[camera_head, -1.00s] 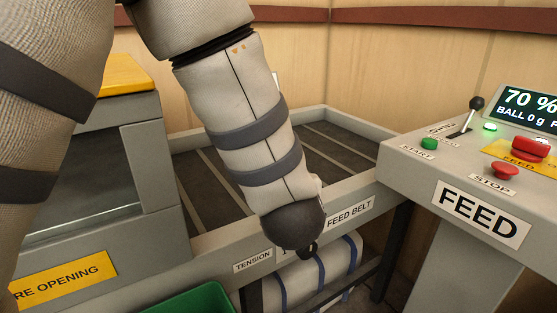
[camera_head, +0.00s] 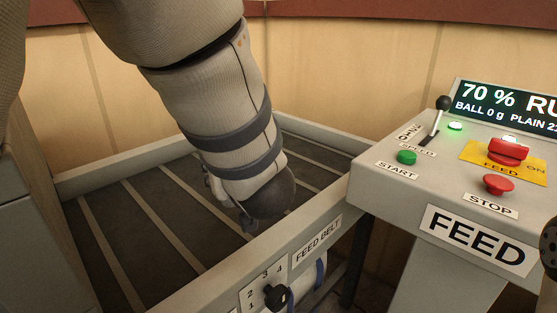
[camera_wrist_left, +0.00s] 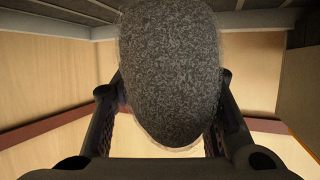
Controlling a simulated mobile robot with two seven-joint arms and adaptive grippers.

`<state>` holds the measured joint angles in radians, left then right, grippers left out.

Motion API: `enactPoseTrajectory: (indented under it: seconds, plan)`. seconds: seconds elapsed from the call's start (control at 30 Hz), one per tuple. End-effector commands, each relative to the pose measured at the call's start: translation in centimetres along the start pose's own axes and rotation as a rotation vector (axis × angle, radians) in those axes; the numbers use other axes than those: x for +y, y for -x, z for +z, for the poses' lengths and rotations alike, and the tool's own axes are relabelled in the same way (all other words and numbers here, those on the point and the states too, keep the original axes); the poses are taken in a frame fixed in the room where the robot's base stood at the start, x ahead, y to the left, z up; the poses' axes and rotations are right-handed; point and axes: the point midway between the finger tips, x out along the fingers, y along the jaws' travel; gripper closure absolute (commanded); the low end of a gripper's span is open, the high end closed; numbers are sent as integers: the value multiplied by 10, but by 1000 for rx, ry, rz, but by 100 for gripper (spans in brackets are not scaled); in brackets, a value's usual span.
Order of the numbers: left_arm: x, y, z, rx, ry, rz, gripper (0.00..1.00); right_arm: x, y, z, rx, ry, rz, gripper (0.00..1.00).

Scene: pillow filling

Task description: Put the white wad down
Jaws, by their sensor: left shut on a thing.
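The wad (camera_wrist_left: 170,65) fills the middle of the left wrist view as a rounded lump. It looks dark grey and speckled there, with a thin pale fuzzy edge. My left gripper (camera_wrist_left: 166,98) is shut on it, one finger on each side. In the head view the left arm comes down from the upper left over the slatted feed belt (camera_head: 140,225). The arm's end hides most of the gripper and the wad; only small finger parts (camera_head: 212,187) show. I cannot tell the wad's height above the belt. My right gripper is not clearly seen.
The belt's raised grey frame (camera_head: 220,283) carries a numbered knob (camera_head: 276,297). A FEED console (camera_head: 390,200) with buttons, a lever and a lit screen (camera_head: 505,108) stands at right. A grey housing (camera_head: 25,250) is at left. A dark part touches the right edge.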

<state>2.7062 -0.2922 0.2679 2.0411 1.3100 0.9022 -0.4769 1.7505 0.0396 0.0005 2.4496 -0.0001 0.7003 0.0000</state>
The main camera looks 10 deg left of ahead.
Motion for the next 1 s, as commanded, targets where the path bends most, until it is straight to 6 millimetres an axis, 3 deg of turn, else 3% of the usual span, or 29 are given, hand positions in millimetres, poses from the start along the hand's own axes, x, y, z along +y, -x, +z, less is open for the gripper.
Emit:
enactPoseTrajectory:
  seconds: [0.3,0.43,0.67,0.8,1.0]
  plan:
    - [3,-103,6,-3,0,-4,92,0,-2,2,-9,-1,1,38]
    - [4,-137,30,-9,-6,-4,92,1,-12,10,-43,-1,2,38]
    - [5,-160,40,-3,-3,-2,92,1,-18,16,-66,-1,3,38]
    - [6,-173,63,-6,-6,-2,92,1,-22,19,-80,-1,4,38]
    - [6,-175,66,2,0,0,92,1,-22,19,-79,-1,4,38]
